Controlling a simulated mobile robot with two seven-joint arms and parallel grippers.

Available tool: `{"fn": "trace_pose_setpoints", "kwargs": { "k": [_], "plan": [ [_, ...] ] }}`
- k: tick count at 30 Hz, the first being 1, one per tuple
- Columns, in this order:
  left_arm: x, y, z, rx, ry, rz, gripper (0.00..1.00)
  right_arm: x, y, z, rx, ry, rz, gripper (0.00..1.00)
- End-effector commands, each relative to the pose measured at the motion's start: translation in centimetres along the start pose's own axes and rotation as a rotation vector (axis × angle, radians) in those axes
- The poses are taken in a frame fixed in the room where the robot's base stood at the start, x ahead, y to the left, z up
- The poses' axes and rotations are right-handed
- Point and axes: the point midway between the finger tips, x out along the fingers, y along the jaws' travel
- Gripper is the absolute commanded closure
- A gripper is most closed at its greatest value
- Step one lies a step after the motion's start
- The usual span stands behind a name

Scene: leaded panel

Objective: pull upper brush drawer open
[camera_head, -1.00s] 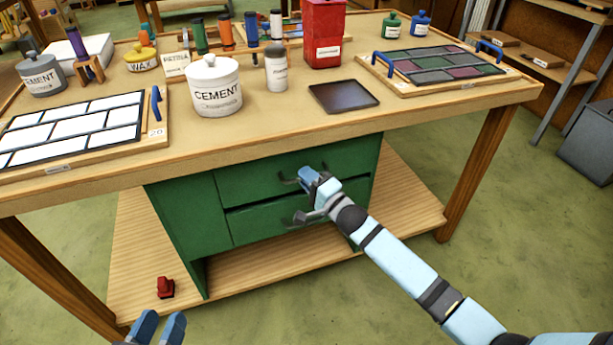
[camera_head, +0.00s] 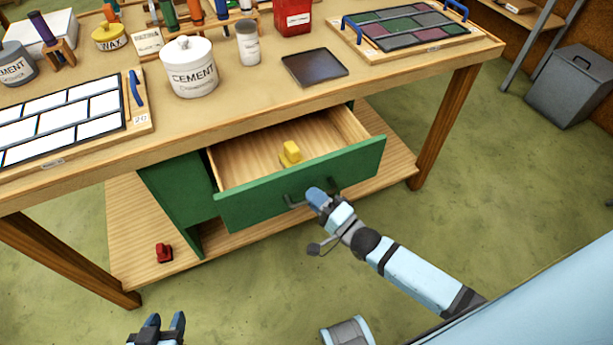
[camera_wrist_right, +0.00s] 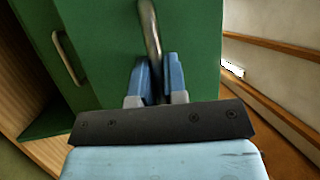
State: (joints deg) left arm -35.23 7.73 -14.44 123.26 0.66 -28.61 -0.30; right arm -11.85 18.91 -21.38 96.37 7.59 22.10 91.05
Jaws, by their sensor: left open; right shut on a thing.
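The upper brush drawer (camera_head: 240,203) stands pulled well out from the green cabinet under the workbench. Its pale wooden inside shows, with a yellow brush-like object (camera_head: 290,153) in it. My right gripper (camera_head: 316,196) is at the drawer's front. In the right wrist view my right gripper (camera_wrist_right: 157,80) is shut on the dark bar handle (camera_wrist_right: 151,35), one finger on each side. My left gripper (camera_head: 162,325) is open and empty, low at the front, away from the cabinet. The lower drawer is mostly hidden beneath the upper one; its handle shows in the right wrist view (camera_wrist_right: 68,58).
The workbench (camera_head: 250,95) carries a white cement jar (camera_head: 190,68), a dark tray (camera_head: 314,67), and panels at left and right. A red object (camera_head: 163,252) lies on the lower shelf (camera_head: 130,235). A grey bin (camera_head: 572,88) stands at right. The floor in front is clear.

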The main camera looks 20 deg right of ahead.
Motion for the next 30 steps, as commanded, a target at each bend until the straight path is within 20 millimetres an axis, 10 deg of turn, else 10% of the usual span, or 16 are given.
{"fn": "trace_pose_setpoints", "kwargs": {
  "k": [17,18,21,30],
  "plan": [
    [0.0,-0.1,0.1,0.002,-0.009,-0.004,0.57,-1.2,-0.3,0.4,-0.002,0.001,-0.001,1.0],
    [0.0,-0.1,0.1,0.002,-0.008,-0.004,0.57,-1.2,-0.3,0.4,-0.002,0.001,-0.001,0.8],
    [-0.1,-0.1,0.1,0.001,-0.008,-0.003,0.57,-1.2,-0.3,0.4,-0.002,0.0,-0.001,0.63],
    [-0.1,0.0,0.0,0.001,-0.008,-0.003,0.57,-1.4,-0.2,0.5,-0.001,0.0,0.0,0.63]
  ]
}}
